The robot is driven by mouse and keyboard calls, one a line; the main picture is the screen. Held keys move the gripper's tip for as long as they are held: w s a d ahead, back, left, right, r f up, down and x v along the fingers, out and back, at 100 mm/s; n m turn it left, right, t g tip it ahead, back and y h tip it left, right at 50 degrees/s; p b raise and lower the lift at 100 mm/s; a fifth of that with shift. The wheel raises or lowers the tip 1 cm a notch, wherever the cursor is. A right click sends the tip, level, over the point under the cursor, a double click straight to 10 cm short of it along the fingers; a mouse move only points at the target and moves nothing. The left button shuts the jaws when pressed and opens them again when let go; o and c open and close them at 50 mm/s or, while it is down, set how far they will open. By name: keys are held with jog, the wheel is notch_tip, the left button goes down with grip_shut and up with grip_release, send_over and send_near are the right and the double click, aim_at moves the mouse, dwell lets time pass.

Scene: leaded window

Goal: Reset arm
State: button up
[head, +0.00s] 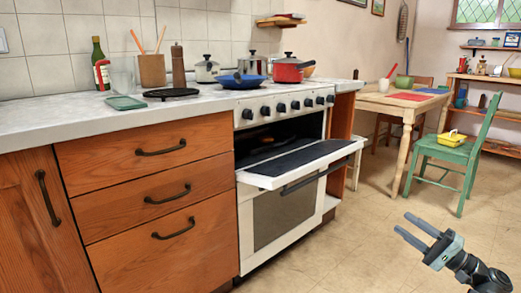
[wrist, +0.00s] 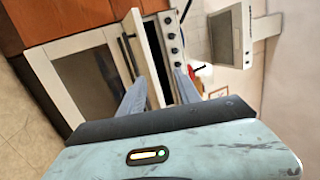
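My gripper (head: 418,233) is at the lower right of the head view, in the air over the tiled floor. Its two fingers are apart with nothing between them. In the wrist view my gripper (wrist: 160,88) also shows its fingers spread, with the stove beyond them. The white stove (head: 282,218) stands in the counter run. Its upper oven door (head: 300,163) is folded down and open, and the cavity behind it is dark. In the wrist view the stove (wrist: 90,85) appears turned on its side.
A red pot (head: 287,72) and a blue pan (head: 243,80) stand on the stovetop. A wooden table (head: 405,105) and a green chair (head: 455,155) holding a yellow basket (head: 452,138) are at the right. The floor (head: 365,235) between stove and gripper is clear.

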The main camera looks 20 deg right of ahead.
jog(key=w+a+r+n+g+y+p, duration=0.3)
jog(key=w+a+g+y+p, duration=0.1)
jog(key=w+a, duration=0.75)
jog(key=w+a+r+n+g+y+p, duration=0.25)
jog(key=w+a+g+p, duration=0.2)
jog(key=w+a, duration=0.65)
jog(key=a+f+n+g+h+p, duration=0.1)
jog(key=a+f+n+g+p, duration=0.25)
jog(key=a, duration=1.15)
jog(key=a+f+n+g+h+p, duration=0.1)
jog(key=a+f+g+p, duration=0.4)
jog(key=a, duration=0.9)
jog(key=s+a+f+n+g+h+p, duration=0.3)
jog(key=s+a+f+h, duration=0.25)
jog(key=h, duration=0.25)
jog(key=w+d+h+p, duration=0.2)
jog(key=d+h, duration=0.3)
jog(key=d, duration=0.5)
notch_tip(320, 180, up, 35)
jog(key=p, duration=3.5)
jog(key=shift+s, duration=0.25)
